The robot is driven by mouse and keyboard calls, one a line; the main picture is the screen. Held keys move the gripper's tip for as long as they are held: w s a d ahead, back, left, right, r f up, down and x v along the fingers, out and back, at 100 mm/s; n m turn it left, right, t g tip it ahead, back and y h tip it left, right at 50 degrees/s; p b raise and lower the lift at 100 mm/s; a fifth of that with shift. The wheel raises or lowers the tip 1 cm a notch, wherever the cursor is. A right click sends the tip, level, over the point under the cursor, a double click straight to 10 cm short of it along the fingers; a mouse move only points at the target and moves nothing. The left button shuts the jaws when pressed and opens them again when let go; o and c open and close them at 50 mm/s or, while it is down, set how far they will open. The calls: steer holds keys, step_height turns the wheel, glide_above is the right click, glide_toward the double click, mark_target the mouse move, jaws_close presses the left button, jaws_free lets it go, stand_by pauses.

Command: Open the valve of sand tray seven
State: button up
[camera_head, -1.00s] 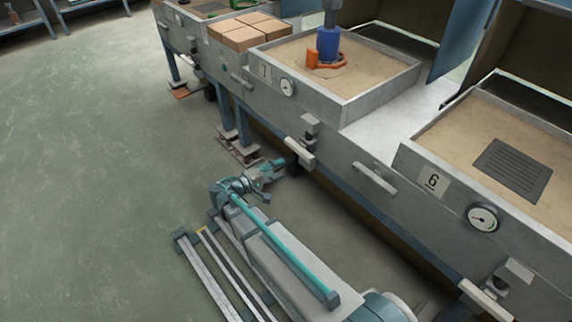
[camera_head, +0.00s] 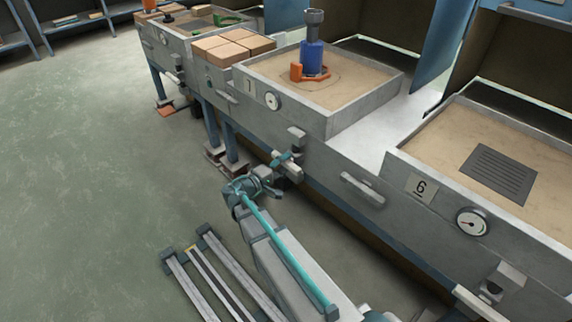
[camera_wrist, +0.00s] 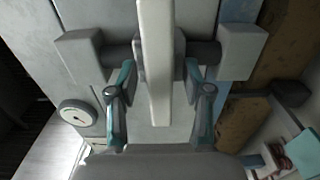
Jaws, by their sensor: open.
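Sand tray seven (camera_head: 335,110) is a grey metal box of sand with a "7" plate (camera_head: 250,87) and a gauge (camera_head: 271,101) on its front. Its valve, below and right of the gauge, has a pale bar handle (camera_head: 291,169) under a grey block (camera_head: 297,137). My gripper (camera_head: 284,160) is at this handle. In the wrist view, the handle (camera_wrist: 157,45) runs lengthwise between the two teal fingers of my gripper (camera_wrist: 158,75). The fingers are open, one on each side, with visible gaps to the bar.
A blue burner (camera_head: 312,57) with an orange base stands on tray seven's sand. Tray six (camera_head: 400,163), with its own gauge (camera_head: 471,222), is to the right. A grey rail handle (camera_head: 361,190) sticks out between the valves. Open floor (camera_head: 90,180) lies left.

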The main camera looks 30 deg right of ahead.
steer(key=shift+w+d, duration=0.1)
steer(key=shift+d, duration=0.25)
steer(key=shift+c, duration=0.3)
jaws_close()
